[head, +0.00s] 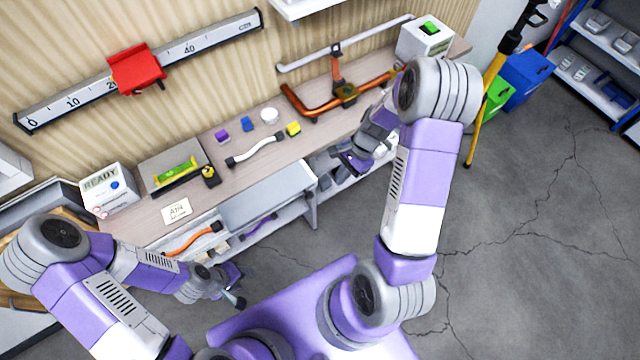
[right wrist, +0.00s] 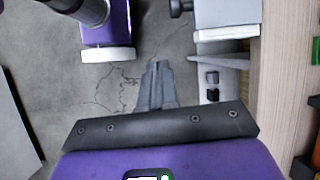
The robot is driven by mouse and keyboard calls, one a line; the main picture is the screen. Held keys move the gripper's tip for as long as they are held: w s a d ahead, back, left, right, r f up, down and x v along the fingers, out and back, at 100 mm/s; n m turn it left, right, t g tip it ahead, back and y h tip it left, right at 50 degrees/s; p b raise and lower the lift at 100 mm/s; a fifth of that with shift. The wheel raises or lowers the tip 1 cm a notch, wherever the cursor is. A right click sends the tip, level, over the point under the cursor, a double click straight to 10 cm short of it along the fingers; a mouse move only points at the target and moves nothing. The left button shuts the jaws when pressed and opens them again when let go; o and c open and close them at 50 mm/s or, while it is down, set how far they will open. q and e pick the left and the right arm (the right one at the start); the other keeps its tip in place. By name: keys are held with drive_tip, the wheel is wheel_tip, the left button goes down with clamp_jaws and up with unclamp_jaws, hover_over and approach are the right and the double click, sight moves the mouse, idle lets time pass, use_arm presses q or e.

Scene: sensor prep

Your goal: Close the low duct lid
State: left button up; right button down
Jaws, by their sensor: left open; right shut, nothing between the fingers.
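A pale grey flat panel (head: 268,196), which looks like the low duct lid, juts out below the front edge of the workbench. It stands out over a lower shelf; its hinge and exact angle are not clear. In the right wrist view a pale grey box-like part (right wrist: 226,14) shows at the top right; I cannot tell if it is the same piece. My right gripper (head: 350,164) is right of the panel, in front of the bench, apart from it. Its fingers (right wrist: 157,80) are shut and empty. My left gripper (head: 238,292) is open and empty, low in front of the shelf.
The workbench (head: 215,190) carries small blocks, a cable, a green level and a white READY box (head: 108,190). Copper pipe (head: 320,108) runs along its back. An orange-ended cable (head: 193,240) lies on the lower shelf. Cracked floor (head: 520,240) is clear at right.

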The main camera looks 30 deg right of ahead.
wheel_tip(320, 180, up, 6)
drive_tip(key=d+f+m+y, duration=0.1)
drive_tip(key=d+m, duration=0.2)
use_arm(q)
drive_tip(key=shift+f+b, duration=0.95)
use_arm(e)
drive_tip(key=w+a+f, duration=0.2)
drive_tip(key=a+f, duration=0.7)
drive_tip(key=shift+f+t, duration=0.25)
drive_tip(key=shift+t, duration=0.15)
drive_tip(key=shift+a, duration=0.1)
